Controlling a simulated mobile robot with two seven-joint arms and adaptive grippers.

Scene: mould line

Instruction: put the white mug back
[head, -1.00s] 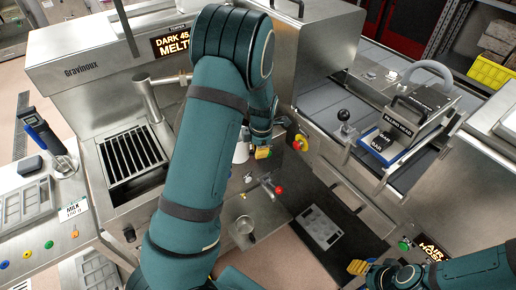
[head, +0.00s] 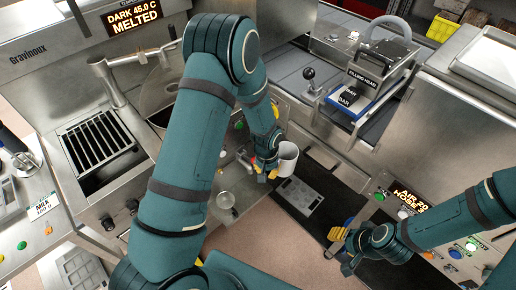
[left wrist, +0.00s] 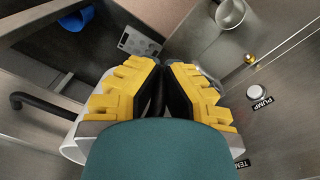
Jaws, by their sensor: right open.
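The white mug (head: 287,158) is in the head view, right at the fingertips of my left gripper (head: 272,174). My left gripper is shut on the mug and holds it in the air beside the machine front, above the dark mat area. In the left wrist view the yellow fingers of this gripper (left wrist: 160,65) converge, and pale curved surfaces show behind them; the mug's outline is mostly hidden there. My right gripper (head: 344,246) is open and empty at the lower right, near the air hose panel.
A dark mat with a grey perforated plate (head: 300,195) lies below the mug. A metal cup (head: 226,200) stands on the steel drip ledge to the left. The filling head (head: 362,82) stands at the back right. A blue cup (left wrist: 76,20) shows in the left wrist view.

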